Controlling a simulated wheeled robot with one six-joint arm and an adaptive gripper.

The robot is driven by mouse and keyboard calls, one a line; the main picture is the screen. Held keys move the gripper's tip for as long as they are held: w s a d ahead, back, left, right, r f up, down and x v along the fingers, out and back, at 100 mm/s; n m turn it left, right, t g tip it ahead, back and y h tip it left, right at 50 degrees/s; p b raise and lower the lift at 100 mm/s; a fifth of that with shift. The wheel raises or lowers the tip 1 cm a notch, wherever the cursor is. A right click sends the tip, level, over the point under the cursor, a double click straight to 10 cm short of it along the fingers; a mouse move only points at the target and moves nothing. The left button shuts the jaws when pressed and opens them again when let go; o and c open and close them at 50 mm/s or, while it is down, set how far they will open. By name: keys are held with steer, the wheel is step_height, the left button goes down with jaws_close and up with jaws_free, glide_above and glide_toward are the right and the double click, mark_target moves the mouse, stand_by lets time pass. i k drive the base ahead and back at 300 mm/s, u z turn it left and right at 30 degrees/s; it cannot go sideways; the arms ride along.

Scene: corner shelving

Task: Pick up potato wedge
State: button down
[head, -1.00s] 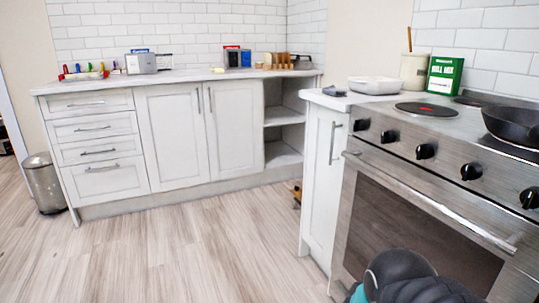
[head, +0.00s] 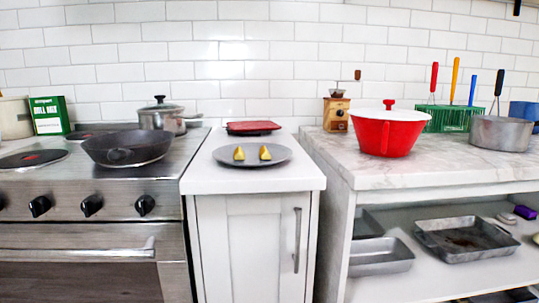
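Two yellow potato wedges show in the head view, a left wedge (head: 239,153) and a right wedge (head: 265,153). They stand a little apart on a round grey plate (head: 222,155). The plate sits on the narrow white counter (head: 250,182) between the stove and the marble counter. Nothing covers the wedges. My gripper is not in view.
A black frying pan (head: 127,148) and a lidded steel pot (head: 165,115) stand on the stove (head: 60,200) at left. A red tray (head: 252,127) lies behind the plate. A red pot (head: 386,133) and a steel pot (head: 500,133) stand on the marble counter (head: 430,170) at right.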

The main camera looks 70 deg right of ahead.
mark_target(264, 154)
steer(key=z, duration=1.05)
steer(key=k, duration=0.2)
steer(key=z, duration=1.9)
steer(key=k, duration=0.9)
steer(key=u, duration=1.35)
